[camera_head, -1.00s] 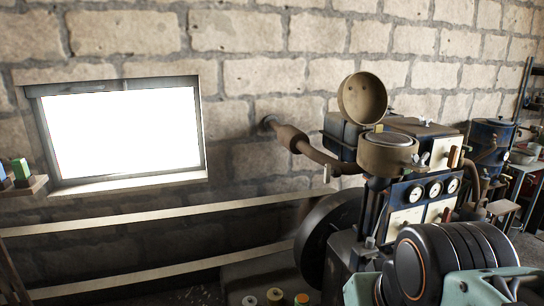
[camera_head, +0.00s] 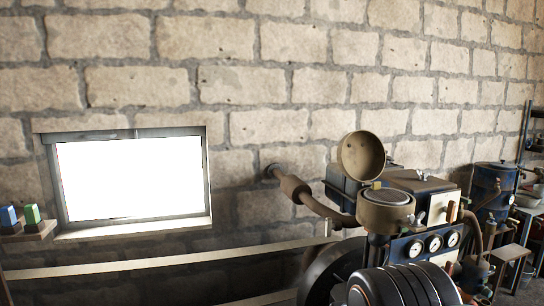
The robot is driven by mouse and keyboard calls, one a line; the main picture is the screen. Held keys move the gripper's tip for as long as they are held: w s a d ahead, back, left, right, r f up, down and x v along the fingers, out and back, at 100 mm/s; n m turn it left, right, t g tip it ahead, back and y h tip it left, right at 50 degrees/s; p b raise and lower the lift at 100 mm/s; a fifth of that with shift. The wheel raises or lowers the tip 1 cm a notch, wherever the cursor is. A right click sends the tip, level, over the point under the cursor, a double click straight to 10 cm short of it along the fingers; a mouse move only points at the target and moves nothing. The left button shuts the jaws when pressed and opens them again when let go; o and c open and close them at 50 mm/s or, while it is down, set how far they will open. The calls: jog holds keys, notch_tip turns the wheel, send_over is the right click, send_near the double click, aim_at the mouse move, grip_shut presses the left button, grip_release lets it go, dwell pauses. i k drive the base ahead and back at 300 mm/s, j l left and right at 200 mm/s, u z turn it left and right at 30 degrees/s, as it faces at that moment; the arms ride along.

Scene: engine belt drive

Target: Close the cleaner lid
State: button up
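The cleaner is a tan-brown round canister (camera_head: 384,220) on top of the engine, right of centre. Its round tan lid (camera_head: 362,157) stands open, tilted up nearly upright behind the canister's top, with its hollow inner side facing me. A small yellowish piece sits near the hinge between lid and canister. The canister's top shows a grey disc inside its rim. My arm's dark ribbed link shows at the bottom right, below the cleaner and apart from the lid. My gripper is not in view.
A rusty pipe (camera_head: 305,194) runs from the wall to the engine, left of the cleaner. Gauges (camera_head: 433,243) sit on a panel below it. A blue drum (camera_head: 490,185) stands at the right. A rail (camera_head: 160,262) crosses the lower left. The space above the lid is clear.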

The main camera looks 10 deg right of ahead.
aim_at(362, 155)
jog(key=j+u, duration=0.3)
jog(key=u, duration=0.35)
jog(key=i+j+u, duration=0.2)
jog(key=j, duration=0.2)
jog(key=i+j+u, duration=0.15)
jog(key=j, duration=0.25)
jog(key=i+j, duration=0.25)
jog(key=i, duration=0.2)
jog(key=i+j+u, duration=0.15)
jog(key=i+j, duration=0.15)
jog(key=i, duration=0.15)
jog(key=i+z, duration=0.45)
jog(key=z, duration=0.25)
jog(key=i+j+z, duration=0.1)
jog(key=i+z, duration=0.4)
jog(key=z, duration=0.25)
jog(key=i+z, duration=0.1)
jog(key=z, duration=0.3)
jog(key=i+j+z, duration=0.1)
jog(key=z, duration=0.25)
jog(key=i+z, duration=0.15)
jog(key=z, duration=0.2)
jog(key=i+j+z, duration=0.15)
jog(key=z, duration=0.2)
jog(key=i+j+z, duration=0.1)
jog(key=z, duration=0.3)
jog(key=i+j+z, duration=0.3)
jog(key=j+z, duration=0.25)
